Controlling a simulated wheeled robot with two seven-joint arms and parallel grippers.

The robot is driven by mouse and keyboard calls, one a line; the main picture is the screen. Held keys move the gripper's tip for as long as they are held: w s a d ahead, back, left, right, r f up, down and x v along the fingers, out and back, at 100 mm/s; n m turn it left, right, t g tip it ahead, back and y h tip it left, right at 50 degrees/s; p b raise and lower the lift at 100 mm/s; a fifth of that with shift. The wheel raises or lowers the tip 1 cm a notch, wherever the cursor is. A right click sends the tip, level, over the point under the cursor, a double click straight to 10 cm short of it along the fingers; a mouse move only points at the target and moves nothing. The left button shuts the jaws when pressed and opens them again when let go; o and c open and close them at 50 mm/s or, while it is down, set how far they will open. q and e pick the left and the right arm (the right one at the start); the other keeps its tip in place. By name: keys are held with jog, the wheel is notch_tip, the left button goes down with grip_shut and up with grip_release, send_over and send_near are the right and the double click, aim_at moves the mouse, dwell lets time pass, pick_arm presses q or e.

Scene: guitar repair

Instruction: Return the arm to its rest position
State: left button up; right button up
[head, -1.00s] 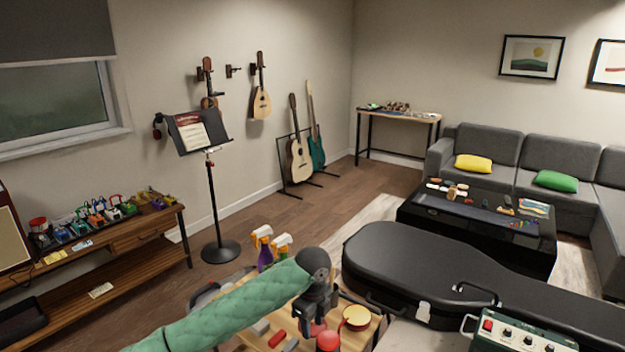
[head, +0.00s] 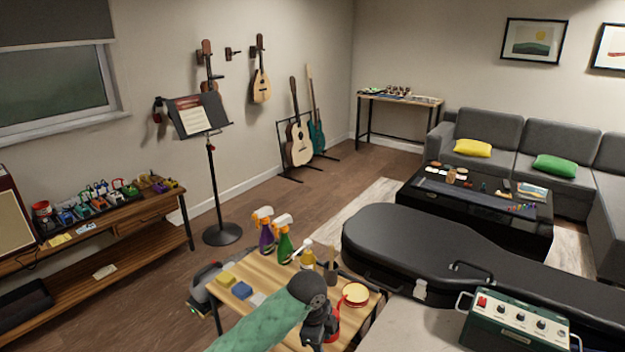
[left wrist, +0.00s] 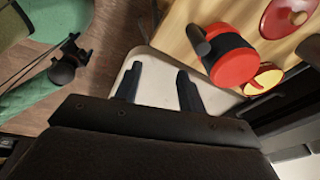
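My left arm, in a green padded sleeve, reaches in from the bottom of the head view. Its dark gripper (head: 322,332) is low at the front right of the small wooden table. In the left wrist view the two black fingers (left wrist: 157,88) are apart with nothing between them, over a pale cream surface (left wrist: 148,98). A red container with a black band (left wrist: 232,62) stands on the wood just right of the fingers, apart from them. In the head view the gripper partly hides something red.
The wooden table (head: 248,325) holds a purple spray bottle (head: 266,236), a green spray bottle (head: 284,246), sponge-like blocks (head: 241,290) and a red-rimmed yellow tin (head: 355,294). A black guitar case (head: 410,240) and a green amplifier (head: 515,325) lie to the right.

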pick_arm(q)
jog(key=s+a+f+n+t+y, duration=0.15)
jog(key=s+a+f+n, duration=0.25)
jog(key=s+a+n, duration=0.9)
jog(key=s+a+f+n+t+y, duration=0.15)
jog(key=s+a+f+n, duration=0.4)
jog(key=s+a, duration=0.85)
jog(key=s+d+f, duration=0.2)
jog(key=f, duration=1)
jog(key=s+d+f+g+h, duration=0.1)
jog(key=s+d+f, duration=0.1)
jog(key=f, duration=0.9)
jog(key=s+d+f+n+g, duration=0.1)
jog(key=s+d+f, duration=0.2)
jog(key=f, duration=0.9)
jog(key=shift+s+f, duration=0.3)
jog(key=shift+s, duration=0.1)
